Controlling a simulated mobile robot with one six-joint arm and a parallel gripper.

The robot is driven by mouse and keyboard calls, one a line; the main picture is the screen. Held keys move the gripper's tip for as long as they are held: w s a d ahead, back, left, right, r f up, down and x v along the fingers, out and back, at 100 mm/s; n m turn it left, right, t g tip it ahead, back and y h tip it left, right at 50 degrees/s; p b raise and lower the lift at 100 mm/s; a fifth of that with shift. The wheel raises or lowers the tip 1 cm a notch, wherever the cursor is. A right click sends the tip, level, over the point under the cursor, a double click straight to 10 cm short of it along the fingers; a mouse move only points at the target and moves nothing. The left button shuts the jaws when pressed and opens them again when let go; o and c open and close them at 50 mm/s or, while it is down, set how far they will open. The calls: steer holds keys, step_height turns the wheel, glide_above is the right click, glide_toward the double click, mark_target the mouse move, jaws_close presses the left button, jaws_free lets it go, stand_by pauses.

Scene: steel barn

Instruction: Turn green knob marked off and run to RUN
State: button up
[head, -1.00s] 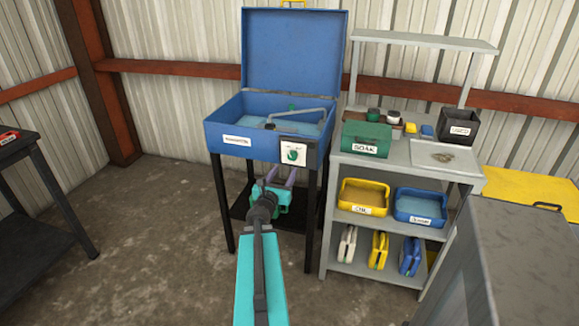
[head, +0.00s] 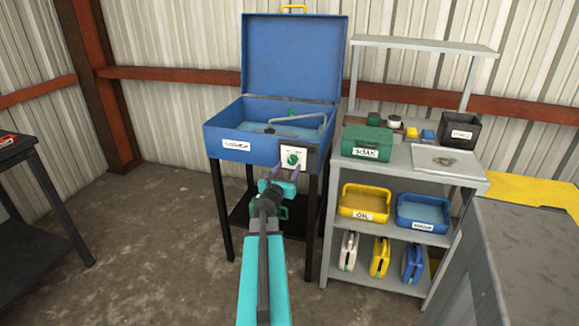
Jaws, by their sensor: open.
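The green knob (head: 293,159) sits on a white plate (head: 287,153) on the front of the blue parts washer (head: 262,153). The marks on the plate are too small to read. My gripper (head: 288,174) is open, with its two purple fingers pointing up toward the knob. The fingertips are just below the knob and partly overlap the lower plate in the picture. I cannot tell whether they touch it. The knob itself is still visible above and between the fingertips.
The washer's lid (head: 293,60) stands open, with a grey spout (head: 299,121) over the basin. A grey shelf (head: 385,165) with a green SOAK bin (head: 367,142) and trays stands close on the right. A dark table (head: 35,215) is at left. The floor between is clear.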

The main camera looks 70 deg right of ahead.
mark_target(292, 162)
steer(key=shift+w+d, duration=0.15)
steer(key=shift+d, duration=1.95)
